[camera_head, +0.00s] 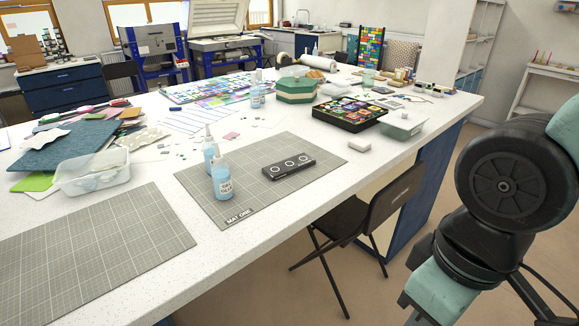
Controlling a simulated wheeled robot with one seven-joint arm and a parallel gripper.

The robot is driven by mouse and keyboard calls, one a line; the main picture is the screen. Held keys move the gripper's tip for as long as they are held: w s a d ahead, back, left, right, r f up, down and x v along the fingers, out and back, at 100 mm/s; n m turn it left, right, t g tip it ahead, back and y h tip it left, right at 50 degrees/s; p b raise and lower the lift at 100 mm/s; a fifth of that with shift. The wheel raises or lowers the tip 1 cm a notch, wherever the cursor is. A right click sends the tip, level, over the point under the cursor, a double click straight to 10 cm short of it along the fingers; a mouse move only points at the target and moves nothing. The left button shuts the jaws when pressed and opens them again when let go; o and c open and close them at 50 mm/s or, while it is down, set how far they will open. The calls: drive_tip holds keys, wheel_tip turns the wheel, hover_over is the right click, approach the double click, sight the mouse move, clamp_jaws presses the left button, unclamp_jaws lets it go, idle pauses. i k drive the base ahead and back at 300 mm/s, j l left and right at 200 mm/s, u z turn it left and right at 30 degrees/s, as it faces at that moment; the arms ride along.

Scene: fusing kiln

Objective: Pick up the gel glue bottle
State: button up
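A pale blue bottle with a white nozzle and a white label that seems to read "GEL GLUE" (223,178) stands upright on the grey cutting mat marked "MAT ONE" (268,196). A similar pale blue bottle (209,152) stands just behind it to the left, its label not readable. Another blue bottle (256,97) stands farther back on the table. My arm fills the right edge of the picture, well apart from the bottles and off the table's side. My gripper is not in view.
A black box with three round marks (289,166) lies on the same mat. A clear plastic tub (92,176) and sheet materials (67,150) lie to the left. A black folding chair (368,218) stands at the table's near edge. The front-left mat (90,250) is bare.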

sight(220, 171)
drive_tip(key=j+u, duration=0.25)
drive_tip(key=j, duration=0.2)
drive_tip(key=i+j+u, duration=0.25)
drive_tip(key=j, duration=0.2)
drive_tip(key=i+j+u, duration=0.1)
drive_tip(key=j+u, duration=0.15)
drive_tip(key=j, duration=0.15)
